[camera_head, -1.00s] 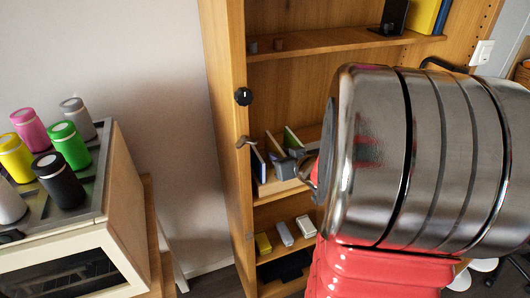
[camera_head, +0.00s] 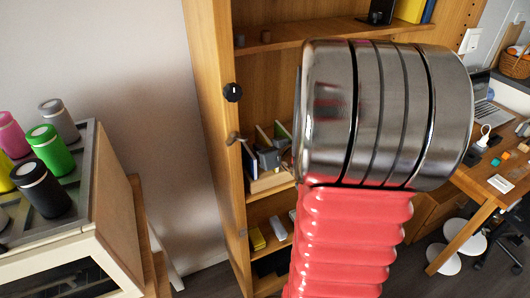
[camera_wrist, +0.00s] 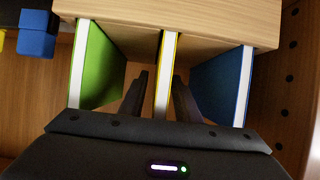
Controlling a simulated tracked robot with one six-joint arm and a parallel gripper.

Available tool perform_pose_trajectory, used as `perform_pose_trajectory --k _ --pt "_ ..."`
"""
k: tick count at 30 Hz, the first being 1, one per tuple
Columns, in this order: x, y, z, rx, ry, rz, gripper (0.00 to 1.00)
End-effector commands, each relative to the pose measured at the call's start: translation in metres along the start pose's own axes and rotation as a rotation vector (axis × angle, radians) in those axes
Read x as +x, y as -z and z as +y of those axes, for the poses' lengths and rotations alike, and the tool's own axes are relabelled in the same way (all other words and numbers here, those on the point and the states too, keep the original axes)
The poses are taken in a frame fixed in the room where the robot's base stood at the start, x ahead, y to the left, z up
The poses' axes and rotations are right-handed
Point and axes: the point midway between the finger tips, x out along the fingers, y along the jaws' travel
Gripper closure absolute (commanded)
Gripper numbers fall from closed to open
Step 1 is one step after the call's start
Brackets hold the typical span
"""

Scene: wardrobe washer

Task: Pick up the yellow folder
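The yellow folder (camera_wrist: 166,72) stands upright in the middle of the wrist view, its narrow edge facing my gripper. A green folder (camera_wrist: 96,66) is to its left and a blue folder (camera_wrist: 228,84) to its right, each with a gap. My gripper (camera_wrist: 161,85) is open, with one dark finger on each side of the yellow folder. A gap shows at the left finger; contact on the right is unclear. In the head view, my gripper (camera_head: 268,158) is at the folder compartment, partly hiding the folders behind my arm.
A wooden holder (camera_wrist: 190,28) surrounds the folders. Small boxes (camera_head: 257,239) lie on the shelf below. Left stands a cabinet (camera_head: 115,200) topped with several canisters. A desk (camera_head: 485,185) is at right.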

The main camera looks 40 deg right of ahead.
Motion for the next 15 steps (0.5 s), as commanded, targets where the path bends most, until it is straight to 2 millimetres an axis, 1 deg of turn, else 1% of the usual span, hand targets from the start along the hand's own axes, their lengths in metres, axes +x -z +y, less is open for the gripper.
perform_pose_trajectory --k 11,15 --pt "-0.0014 -0.0006 0.0029 0.003 -0.006 0.0 0.7" --pt "-0.0015 -0.0005 0.0032 0.003 -0.006 0.0 0.79"
